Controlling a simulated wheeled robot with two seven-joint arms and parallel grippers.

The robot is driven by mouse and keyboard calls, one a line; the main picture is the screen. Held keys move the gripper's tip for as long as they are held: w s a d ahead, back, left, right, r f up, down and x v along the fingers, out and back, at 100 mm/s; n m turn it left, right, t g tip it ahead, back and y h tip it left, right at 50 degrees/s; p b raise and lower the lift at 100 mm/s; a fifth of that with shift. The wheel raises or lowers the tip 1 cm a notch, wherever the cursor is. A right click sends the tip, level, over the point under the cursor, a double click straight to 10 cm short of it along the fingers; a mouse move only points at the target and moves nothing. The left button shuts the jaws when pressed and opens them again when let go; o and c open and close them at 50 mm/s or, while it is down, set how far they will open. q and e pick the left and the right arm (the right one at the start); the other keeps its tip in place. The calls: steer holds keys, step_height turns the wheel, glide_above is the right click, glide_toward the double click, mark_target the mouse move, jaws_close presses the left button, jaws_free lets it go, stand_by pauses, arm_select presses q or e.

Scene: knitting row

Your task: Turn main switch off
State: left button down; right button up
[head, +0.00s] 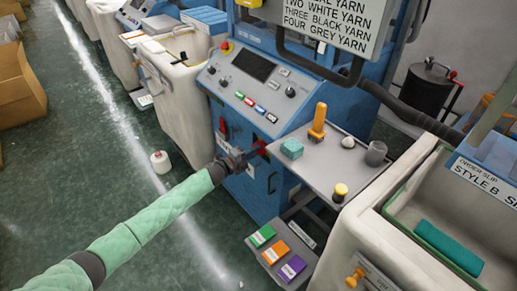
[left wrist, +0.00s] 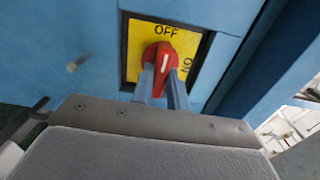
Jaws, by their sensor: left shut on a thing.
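The main switch is a red rotary handle (left wrist: 163,58) on a yellow plate (left wrist: 140,38) marked OFF at the top and ON at the right. Its white mark points up, close to the OFF label. In the head view the red switch (head: 261,146) sits on the front of the blue machine, partly hidden by my gripper. My left gripper (head: 249,155) is at the switch. In the left wrist view its two fingers (left wrist: 163,88) are shut on the lower part of the red handle, one on each side. My right gripper is not in view.
A control panel (head: 254,80) with buttons is above the switch. A grey shelf (head: 325,170) with small items juts out to the right. A white yarn cone (head: 160,162) stands on the floor.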

arm_select(q)
steer(key=c, duration=1.6)
jaws_free()
steer(key=shift+a, duration=0.1)
steer(key=shift+c, duration=0.2)
steer(key=shift+a, duration=0.1)
steer(key=p+v, duration=0.1)
steer(key=v, duration=0.4)
steer(key=shift+s+a, duration=0.25)
steer(key=shift+s, duration=0.05)
